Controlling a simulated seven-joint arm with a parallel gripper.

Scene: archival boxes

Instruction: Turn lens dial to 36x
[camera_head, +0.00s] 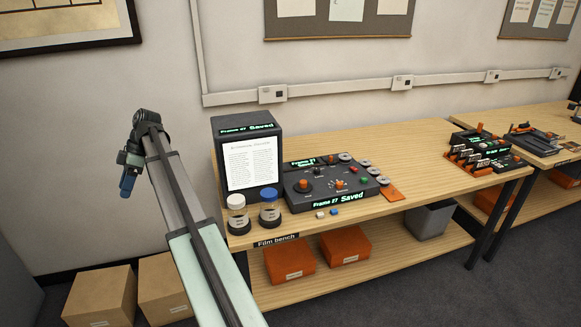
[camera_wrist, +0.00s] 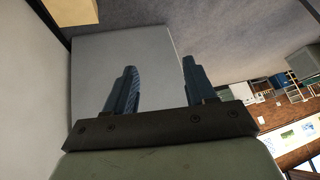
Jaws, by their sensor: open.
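The panel's displays read "Frame 27 Saved". My gripper (camera_head: 127,186) hangs in the air left of the bench, well away from the panel. In the wrist view my gripper (camera_wrist: 158,88) is open, with two blue fingers apart and nothing between them. The panel does not show in the wrist view.
A screen box (camera_head: 250,160) stands behind two lidded jars, one white-lidded (camera_head: 237,213) and one blue-lidded (camera_head: 269,208), left of the panel. Discs and an orange card (camera_head: 391,193) lie at its right.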

